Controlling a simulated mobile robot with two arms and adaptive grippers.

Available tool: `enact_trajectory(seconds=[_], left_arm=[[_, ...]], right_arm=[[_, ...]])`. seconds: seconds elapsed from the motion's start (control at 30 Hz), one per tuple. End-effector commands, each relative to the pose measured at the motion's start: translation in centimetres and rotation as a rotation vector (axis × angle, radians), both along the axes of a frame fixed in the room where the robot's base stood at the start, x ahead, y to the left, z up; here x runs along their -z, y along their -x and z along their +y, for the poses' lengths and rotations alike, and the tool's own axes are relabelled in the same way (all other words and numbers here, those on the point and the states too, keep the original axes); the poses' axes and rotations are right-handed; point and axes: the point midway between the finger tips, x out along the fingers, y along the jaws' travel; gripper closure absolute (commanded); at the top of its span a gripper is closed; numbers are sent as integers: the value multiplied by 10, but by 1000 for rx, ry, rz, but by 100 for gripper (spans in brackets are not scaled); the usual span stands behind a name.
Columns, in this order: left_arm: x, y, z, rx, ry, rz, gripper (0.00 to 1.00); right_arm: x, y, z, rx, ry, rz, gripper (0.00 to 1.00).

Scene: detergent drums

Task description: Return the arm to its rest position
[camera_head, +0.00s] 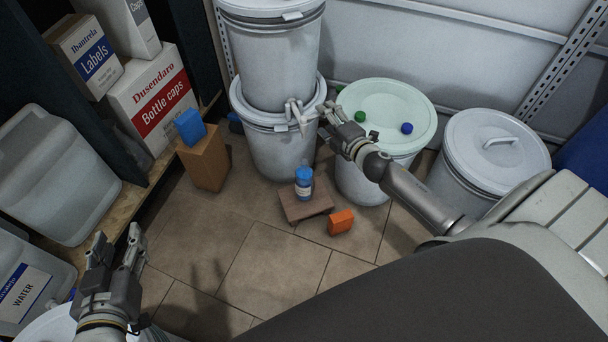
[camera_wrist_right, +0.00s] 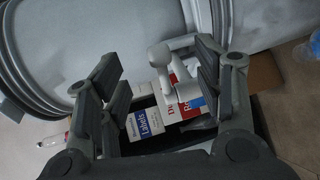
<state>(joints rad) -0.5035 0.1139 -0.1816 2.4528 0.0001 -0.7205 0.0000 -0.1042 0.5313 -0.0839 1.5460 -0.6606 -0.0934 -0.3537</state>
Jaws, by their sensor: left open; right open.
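My right gripper (camera_head: 326,121) is open beside the stacked drums, left of the pale green drum lid (camera_head: 385,100). A white handle-like part (camera_head: 298,115) is just left of its fingertips, at the lower stacked drum (camera_head: 283,150). In the right wrist view, the open fingers (camera_wrist_right: 157,68) stand on either side of a white T-shaped part (camera_wrist_right: 172,72); I cannot tell whether they touch it. My left gripper (camera_head: 117,242) is open and empty at the lower left, near the shelf edge.
A blue-capped bottle (camera_head: 304,184) stands on a brown block (camera_head: 305,206), with an orange block (camera_head: 341,222) nearby. A closed white drum (camera_head: 494,150) is at right. The middle floor is clear.

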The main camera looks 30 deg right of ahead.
Motion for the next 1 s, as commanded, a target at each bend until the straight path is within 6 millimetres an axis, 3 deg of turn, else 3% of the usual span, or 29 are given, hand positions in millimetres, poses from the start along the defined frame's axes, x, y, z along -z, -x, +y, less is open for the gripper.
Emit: enact_trajectory(seconds=[0.27,0.7,1.0], left_arm=[[-1,-1,0,0,1,-3,56],[-1,-1,0,0,1,-4,56],[-1,-1,0,0,1,-4,56]], right_arm=[[-4,25,1,-1,0,2,40],[-17,92,3,1,-2,3,40],[-23,116,3,0,1,1,40]])
